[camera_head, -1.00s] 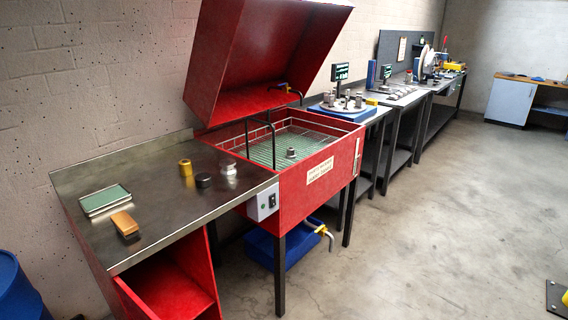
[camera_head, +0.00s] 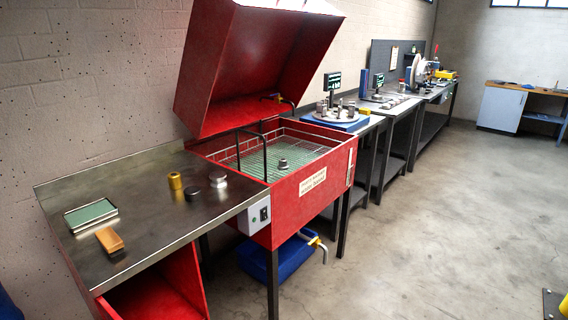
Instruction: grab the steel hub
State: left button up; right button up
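A short grey steel part (camera_head: 282,164), looking like a hub, stands on the green mesh floor inside the open red washer. A silver round part (camera_head: 218,180) stands on the steel worktop left of the washer, beside a brass cylinder (camera_head: 175,181) and a low dark disc (camera_head: 192,194). I cannot tell for certain which of the two grey parts is the steel hub. Neither of my grippers is in view.
The red washer (camera_head: 325,207) has its lid (camera_head: 245,65) raised, with a bent tube over the basket. A green-topped tray (camera_head: 91,215) and a tan block (camera_head: 110,240) lie on the worktop (camera_head: 150,238).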

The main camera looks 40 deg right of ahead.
aim_at(283, 165)
jog(key=i+l, duration=0.15)
jog(key=l, duration=0.25)
jog(key=i+l, duration=0.2)
jog(key=l, duration=0.15)
jog(key=i+l, duration=0.15)
jog(key=l, duration=0.25)
jog(key=i+l, duration=0.2)
jog(key=l, duration=0.15)
jog(key=i+l, duration=0.15)
jog(key=l, duration=0.25)
jog(key=u, duration=0.05)
